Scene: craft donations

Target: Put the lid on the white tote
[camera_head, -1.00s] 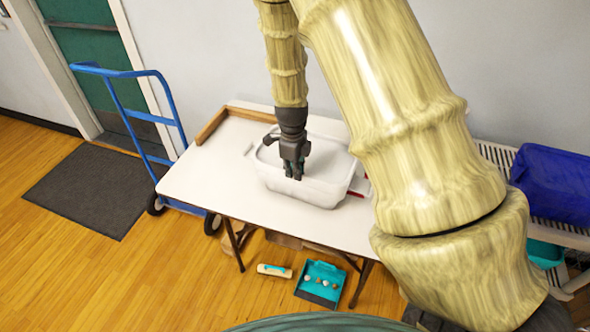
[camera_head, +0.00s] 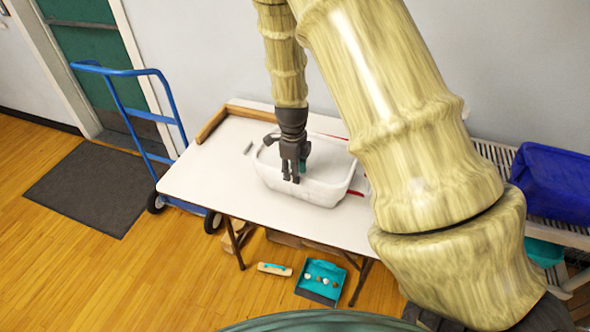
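The white tote (camera_head: 318,192) stands upright on the white table, right of its middle. Its rim and pale inner area show around my gripper. My gripper (camera_head: 291,180) points down over the tote's left part, its dark fingers overlapping the tote in the picture. The fingers look close together. I cannot tell whether they hold anything or touch the tote. I cannot make out a separate lid; a pale lid could blend with the tote or the table. My arm hides what lies to the right of the tote.
The table (camera_head: 205,180) has free room left of the tote, with a small grey item (camera_head: 248,147) there. Red strips (camera_head: 362,192) show beside and behind the tote. A wooden rail (camera_head: 212,124) edges the back left. A blue hand truck (camera_head: 125,75) stands left; a blue bin (camera_head: 553,183) right.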

